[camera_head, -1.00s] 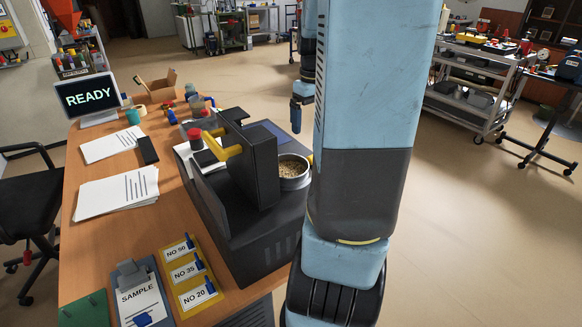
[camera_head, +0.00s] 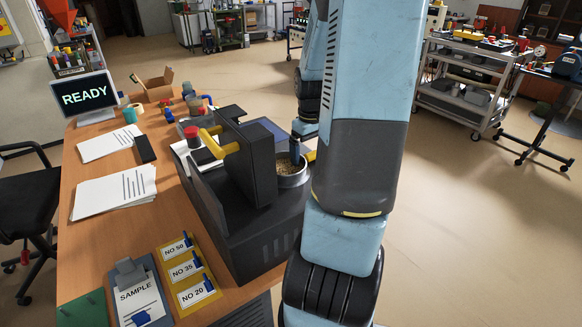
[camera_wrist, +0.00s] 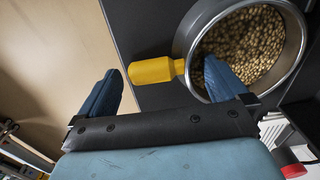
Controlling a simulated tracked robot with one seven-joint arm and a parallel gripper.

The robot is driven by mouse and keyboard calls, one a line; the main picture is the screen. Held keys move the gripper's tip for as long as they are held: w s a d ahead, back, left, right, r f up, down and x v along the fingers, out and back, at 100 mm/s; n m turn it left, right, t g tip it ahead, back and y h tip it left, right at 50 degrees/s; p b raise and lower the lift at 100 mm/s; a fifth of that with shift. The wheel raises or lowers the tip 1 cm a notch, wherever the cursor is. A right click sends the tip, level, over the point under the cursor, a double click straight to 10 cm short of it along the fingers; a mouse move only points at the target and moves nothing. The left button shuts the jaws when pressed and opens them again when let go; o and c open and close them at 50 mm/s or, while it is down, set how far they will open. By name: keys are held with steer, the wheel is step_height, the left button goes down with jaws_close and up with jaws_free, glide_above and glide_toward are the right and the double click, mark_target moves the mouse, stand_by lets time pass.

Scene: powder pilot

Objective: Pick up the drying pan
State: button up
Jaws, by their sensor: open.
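The drying pan is a round metal pan (camera_wrist: 297,40) filled with tan grains, with a short yellow handle (camera_wrist: 152,71) on its side. It sits on the dark machine (camera_head: 255,235) beside the raised black lid (camera_head: 247,160). The pan also shows in the head view (camera_head: 293,180), partly hidden by my arm. My gripper (camera_wrist: 155,80) is open in the wrist view. One blue finger lies to the left of the handle; the other overlaps the pan's near rim and grains. The handle's tip lies between the fingers in the picture; contact cannot be told.
The lid has a yellow handle (camera_head: 217,142) and stands close left of the pan. The wooden desk (camera_head: 100,235) holds papers, a clipboard (camera_head: 140,297), a yellow card board (camera_head: 188,275) and a READY screen (camera_head: 85,95).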

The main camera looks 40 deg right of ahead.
steer(key=shift+f, duration=0.3)
steer(key=c, duration=1.3)
steer(key=shift+c, duration=0.2)
steer(key=shift+r, duration=0.1)
step_height(320, 180, up, 10)
